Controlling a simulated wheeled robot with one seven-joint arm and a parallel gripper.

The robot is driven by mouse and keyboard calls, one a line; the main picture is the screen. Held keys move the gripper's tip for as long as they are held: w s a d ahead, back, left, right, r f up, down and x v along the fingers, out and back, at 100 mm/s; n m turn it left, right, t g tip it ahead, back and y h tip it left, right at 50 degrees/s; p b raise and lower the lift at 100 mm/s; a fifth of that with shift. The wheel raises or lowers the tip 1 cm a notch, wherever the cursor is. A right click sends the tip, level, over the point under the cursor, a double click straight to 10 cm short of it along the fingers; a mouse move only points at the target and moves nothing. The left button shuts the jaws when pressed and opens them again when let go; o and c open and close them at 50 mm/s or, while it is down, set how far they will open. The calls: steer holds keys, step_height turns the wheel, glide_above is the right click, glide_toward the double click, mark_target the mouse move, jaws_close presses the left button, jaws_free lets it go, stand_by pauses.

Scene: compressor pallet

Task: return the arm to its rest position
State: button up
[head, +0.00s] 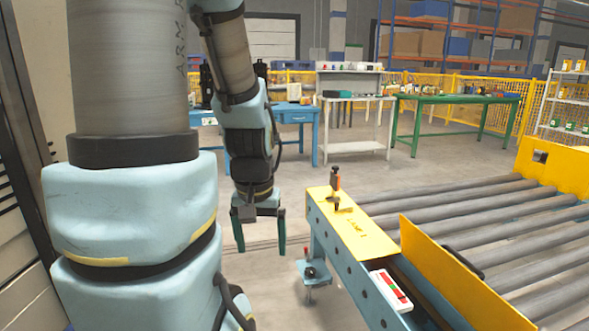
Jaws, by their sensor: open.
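My arm stands at the left of the head view, with its thick upper links close to the camera. The forearm hangs down to my gripper (260,246), which points at the floor. The two green fingers are spread apart with nothing between them. My gripper is left of the conveyor's near end and apart from it. The arm's base is below the frame.
A roller conveyor (485,212) with yellow guards (455,265) fills the right. An orange-and-black device (335,179) stands on its yellow end plate. A red-and-white box (390,290) sits at its side. Behind are a white bench (357,100) and green table (455,99).

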step_height(320, 180, up, 14)
steer(key=p, duration=1.2)
steer(key=shift+r, duration=0.2)
steer(key=shift+c, duration=0.2)
